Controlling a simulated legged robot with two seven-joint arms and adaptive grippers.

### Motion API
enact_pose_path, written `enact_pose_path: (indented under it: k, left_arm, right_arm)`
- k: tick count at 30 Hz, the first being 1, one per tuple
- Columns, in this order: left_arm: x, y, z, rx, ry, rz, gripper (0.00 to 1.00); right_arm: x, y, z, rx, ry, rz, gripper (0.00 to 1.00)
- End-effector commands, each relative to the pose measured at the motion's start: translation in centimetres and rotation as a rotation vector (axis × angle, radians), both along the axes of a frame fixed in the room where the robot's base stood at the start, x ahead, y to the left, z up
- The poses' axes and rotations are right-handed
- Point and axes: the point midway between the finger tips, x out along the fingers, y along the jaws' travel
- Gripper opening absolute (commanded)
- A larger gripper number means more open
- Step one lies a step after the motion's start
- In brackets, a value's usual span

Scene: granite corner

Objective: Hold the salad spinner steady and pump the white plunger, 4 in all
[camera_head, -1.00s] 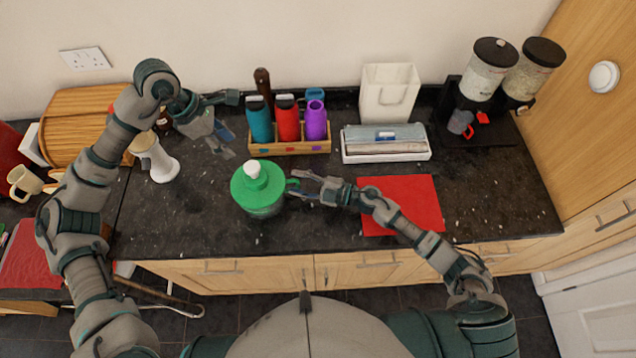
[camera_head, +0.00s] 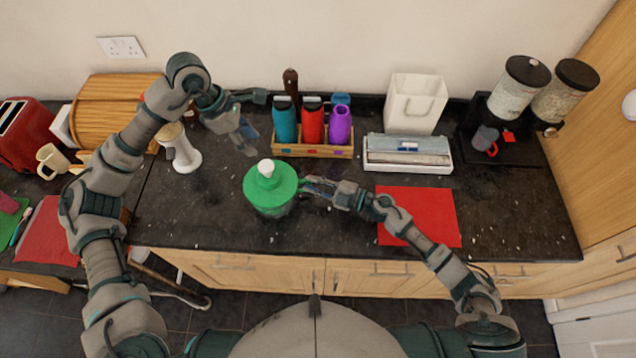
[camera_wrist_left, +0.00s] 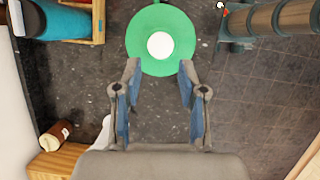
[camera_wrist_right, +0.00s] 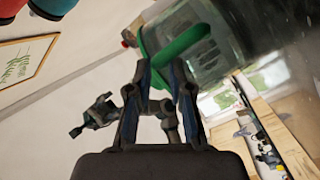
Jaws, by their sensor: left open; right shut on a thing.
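The salad spinner stands on the dark counter with a green lid (camera_head: 280,194) and a white plunger (camera_head: 265,168) raised at its middle. The lid (camera_wrist_left: 137,37) and plunger (camera_wrist_left: 160,46) also show in the left wrist view, just beyond the fingertips. My left gripper (camera_head: 248,141) is open and empty, above the counter behind and left of the spinner, apart from the plunger. My right gripper (camera_head: 308,188) is shut on the spinner's green handle at its right side. In the right wrist view the green handle (camera_wrist_right: 185,42) lies between the fingers, beside the clear bowl (camera_wrist_right: 205,62).
A wooden rack (camera_head: 290,150) of coloured bottles stands behind the spinner. A red mat (camera_head: 420,217) lies to the right, a white box (camera_head: 408,165) behind it. A white tool (camera_head: 182,157) stands left of my left gripper. The counter in front of the spinner is clear.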

Motion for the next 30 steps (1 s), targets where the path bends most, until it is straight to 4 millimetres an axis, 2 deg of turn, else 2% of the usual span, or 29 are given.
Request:
enact_pose_path:
  k: [1,4,5,12,30]
  left_arm:
    - [0.01,-0.17,-0.01,0.001,0.000,-0.001,0.27]
    - [0.02,-0.58,0.03,0.004,0.001,-0.001,0.02]
    - [0.03,-0.63,0.04,0.004,0.001,-0.001,0.00]
    - [0.03,-1.07,0.06,0.008,0.000,-0.002,0.00]
    - [0.13,-0.51,-0.05,0.003,0.002,-0.002,0.00]
  right_arm:
    - [-0.10,-0.08,-0.30,-0.003,0.002,0.002,0.00]
    - [-0.11,-0.40,-0.34,-0.001,0.004,0.002,0.00]
    - [-0.10,-0.43,-0.35,-0.001,0.004,0.002,0.00]
    - [-0.07,-0.89,-0.48,0.000,0.004,0.000,0.00]
    - [-0.05,-0.42,-0.72,-0.005,0.008,0.000,0.00]
